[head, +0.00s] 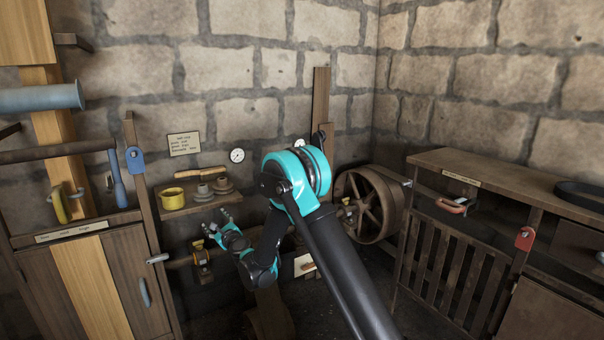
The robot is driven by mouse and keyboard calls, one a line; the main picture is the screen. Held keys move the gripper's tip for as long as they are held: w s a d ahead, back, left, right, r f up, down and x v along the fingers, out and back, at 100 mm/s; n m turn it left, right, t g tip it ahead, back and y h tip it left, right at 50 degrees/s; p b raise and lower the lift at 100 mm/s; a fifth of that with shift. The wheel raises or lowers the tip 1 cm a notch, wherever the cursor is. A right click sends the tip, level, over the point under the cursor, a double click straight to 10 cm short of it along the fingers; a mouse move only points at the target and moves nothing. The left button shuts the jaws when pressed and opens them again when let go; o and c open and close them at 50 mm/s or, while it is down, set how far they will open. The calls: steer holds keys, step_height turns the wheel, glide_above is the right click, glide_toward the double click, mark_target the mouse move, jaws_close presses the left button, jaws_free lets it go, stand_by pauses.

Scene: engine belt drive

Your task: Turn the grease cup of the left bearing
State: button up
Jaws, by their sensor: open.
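The left bearing (203,268) is a yellow-brown block on a horizontal shaft, low against the back wall. A small brassy cup (198,245), which looks like its grease cup, sits on top of it. My gripper (214,220), with turquoise and grey parts, is open and empty. In the picture its fingers are just above and to the right of the cup, apart from it; the depth between them is hard to tell. Another brassy bearing part (347,210) shows beside the big wheel, partly hidden by my arm.
A spoked wheel (376,207) stands right of my arm. A shelf (180,216) above the left bearing holds a yellow pot (172,198) and grey stepped pulleys (212,188). A wooden cabinet (135,275) stands left, a slatted bench (440,262) right.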

steer(key=s+d+r+n+g+h, duration=0.1)
steer(key=s+d+r+n, duration=0.1)
steer(key=s+d+n, duration=0.45)
steer(key=s+d+r+n+g, duration=0.1)
steer(key=d+r+n+g, duration=0.15)
steer(key=d, duration=0.65)
steer(key=s+d+r+n+g+h, duration=0.1)
steer(key=s+d+r+n, duration=0.15)
steer(key=d+n, duration=0.35)
steer(key=s+d+f+n+g+h, duration=0.2)
steer(key=s+d+f+h, duration=0.1)
steer(key=s+d, duration=0.7)
steer(key=s+d+f+n+g+h, duration=0.2)
steer(key=s+d+f, duration=0.3)
steer(key=s+d, duration=0.5)
steer(key=s+d+f+n+g+h, duration=0.2)
steer(key=s+d+f+n+h, duration=0.1)
steer(key=s+d, duration=0.7)
step_height(320, 180, down, 2)
steer(key=shift+s+d+n+h, duration=0.3)
steer(key=shift+d+n, duration=0.1)
steer(key=shift+n, duration=0.2)
steer(key=shift+w, duration=0.1)
